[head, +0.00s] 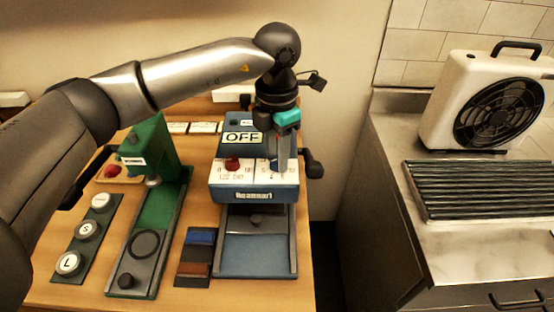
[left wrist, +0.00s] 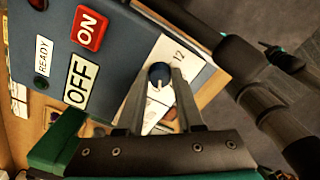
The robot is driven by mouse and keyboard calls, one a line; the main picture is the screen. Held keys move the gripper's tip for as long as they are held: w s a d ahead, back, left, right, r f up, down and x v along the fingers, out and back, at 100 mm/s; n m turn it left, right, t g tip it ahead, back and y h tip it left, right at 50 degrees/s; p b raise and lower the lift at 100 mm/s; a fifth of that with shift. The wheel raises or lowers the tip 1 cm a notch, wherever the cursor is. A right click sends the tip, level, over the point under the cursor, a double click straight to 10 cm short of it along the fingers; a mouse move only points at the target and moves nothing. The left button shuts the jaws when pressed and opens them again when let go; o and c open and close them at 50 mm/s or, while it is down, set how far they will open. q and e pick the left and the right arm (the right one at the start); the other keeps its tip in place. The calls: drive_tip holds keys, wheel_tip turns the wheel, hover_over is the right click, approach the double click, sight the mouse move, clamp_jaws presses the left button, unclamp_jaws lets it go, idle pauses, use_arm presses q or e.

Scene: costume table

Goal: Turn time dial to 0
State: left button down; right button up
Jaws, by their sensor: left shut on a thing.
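The blue machine (head: 226,196) has a sloped front with an OFF sign (head: 241,138) and a white dial panel. The left dial is a red knob (head: 232,164). The right dial is a dark blue knob (left wrist: 159,72) with a light pointer mark, on a white scale where 12 can be read. My left gripper (head: 281,165) reaches down over the right half of the panel and hides this knob in the head view. In the left wrist view its two fingers (left wrist: 159,80) are shut on the blue knob from both sides. My right gripper is not seen.
A red ON button (left wrist: 88,27) sits beside the OFF sign. A black handle (head: 314,168) sticks out right of the machine. A green press (head: 150,240) and a strip of white buttons (head: 86,230) stand left. A fan (head: 485,100) stands on the right counter.

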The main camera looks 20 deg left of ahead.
sight(276, 160)
use_arm(q)
drive_tip(key=shift+m+b, duration=0.65)
drive_tip(key=shift+m, duration=0.55)
drive_tip(key=shift+r, duration=0.1)
drive_tip(key=c, duration=0.6)
unclamp_jaws()
drive_tip(key=shift+o, duration=0.2)
wheel_tip(276, 160, up, 15)
drive_tip(key=shift+s, duration=0.1)
